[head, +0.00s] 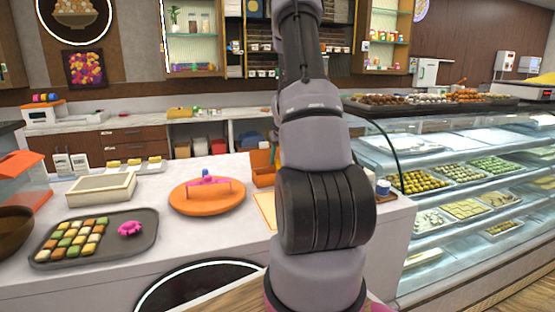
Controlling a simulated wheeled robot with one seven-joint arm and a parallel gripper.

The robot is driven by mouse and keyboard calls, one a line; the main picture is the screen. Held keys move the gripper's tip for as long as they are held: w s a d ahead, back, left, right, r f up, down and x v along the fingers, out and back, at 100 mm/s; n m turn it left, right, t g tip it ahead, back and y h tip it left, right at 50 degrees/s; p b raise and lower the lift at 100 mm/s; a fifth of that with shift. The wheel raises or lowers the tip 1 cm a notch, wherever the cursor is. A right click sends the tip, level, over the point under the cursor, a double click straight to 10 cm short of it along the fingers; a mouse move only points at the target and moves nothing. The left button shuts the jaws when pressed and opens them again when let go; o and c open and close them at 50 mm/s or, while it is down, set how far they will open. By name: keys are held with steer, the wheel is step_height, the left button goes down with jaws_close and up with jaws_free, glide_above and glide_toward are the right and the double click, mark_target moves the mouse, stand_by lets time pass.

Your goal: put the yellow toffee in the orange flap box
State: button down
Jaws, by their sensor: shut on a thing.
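My arm rises through the middle of the head view, and my gripper does not show. I cannot make out the yellow toffee for certain. A dark grey tray (52,262) at the left of the counter holds several small sweets (80,238) in cream, green, orange and brown, too small to single one out. An orange box (262,175), perhaps the flap box, stands on the counter just left of my arm. My arm hides its right part, and I cannot tell how its flap stands.
A round orange lid-like piece (205,206) with a purple handle lies left of the orange box. A pink flower-shaped piece (130,228) is on the tray. A cream box (102,189) stands behind it. A glass sweets case (460,215) fills the right.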

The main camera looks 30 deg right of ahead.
steer(key=shift+f, duration=0.75)
steer(key=shift+c, duration=2.3)
jaws_free()
steer(key=shift+r, duration=3.5)
